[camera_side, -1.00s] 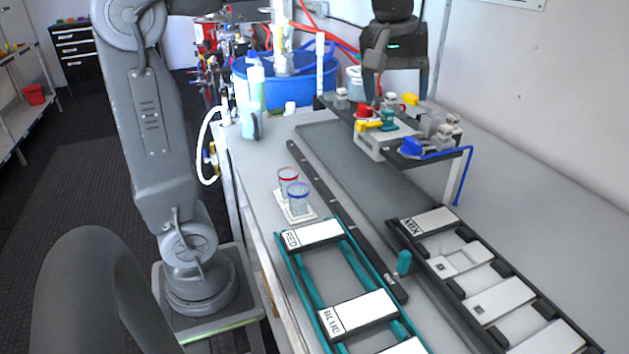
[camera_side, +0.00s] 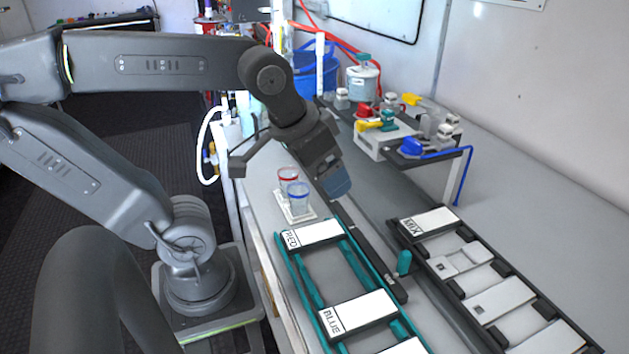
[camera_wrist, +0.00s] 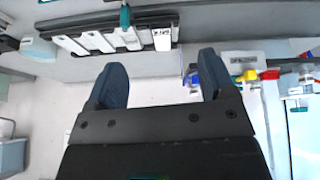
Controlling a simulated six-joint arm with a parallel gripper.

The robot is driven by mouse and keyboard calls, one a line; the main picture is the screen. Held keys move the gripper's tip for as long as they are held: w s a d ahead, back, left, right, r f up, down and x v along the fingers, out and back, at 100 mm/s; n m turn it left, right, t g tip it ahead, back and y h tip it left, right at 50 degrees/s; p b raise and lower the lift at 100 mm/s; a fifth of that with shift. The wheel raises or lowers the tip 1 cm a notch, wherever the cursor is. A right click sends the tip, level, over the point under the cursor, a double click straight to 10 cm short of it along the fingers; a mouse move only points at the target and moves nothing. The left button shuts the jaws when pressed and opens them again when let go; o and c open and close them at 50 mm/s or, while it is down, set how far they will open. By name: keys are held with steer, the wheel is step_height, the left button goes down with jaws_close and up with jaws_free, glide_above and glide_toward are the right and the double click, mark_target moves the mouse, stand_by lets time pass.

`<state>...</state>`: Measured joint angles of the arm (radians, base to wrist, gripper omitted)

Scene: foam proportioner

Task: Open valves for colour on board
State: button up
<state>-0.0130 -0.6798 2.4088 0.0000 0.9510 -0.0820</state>
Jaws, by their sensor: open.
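A valve stand carries several coloured valve handles: a red handle (camera_side: 363,111), a yellow handle (camera_side: 369,125), a teal handle (camera_side: 388,119), another yellow handle (camera_side: 411,99) and a blue handle (camera_side: 411,147). The rack board (camera_side: 430,219) marked MIX lies in front of the stand, to the right. The boards marked RED (camera_side: 316,234) and BLUE (camera_side: 358,311) lie in the teal rack. My gripper (camera_side: 338,186) hangs over the table, left of the valve stand, and holds nothing. In the wrist view its fingers (camera_wrist: 161,80) are spread, with the MIX label and blue handle (camera_wrist: 194,80) beyond them.
Two cups, one red-rimmed (camera_side: 287,175) and one blue-rimmed (camera_side: 298,192), stand on a white coaster close to the gripper's left. A blue tub (camera_side: 316,76) and white bucket (camera_side: 363,82) are behind.

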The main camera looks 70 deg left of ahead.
steer(key=shift+s+d+f+m, duration=0.15)
steer(key=shift+s+f+m, duration=0.35)
steer(key=shift+s+f, duration=0.35)
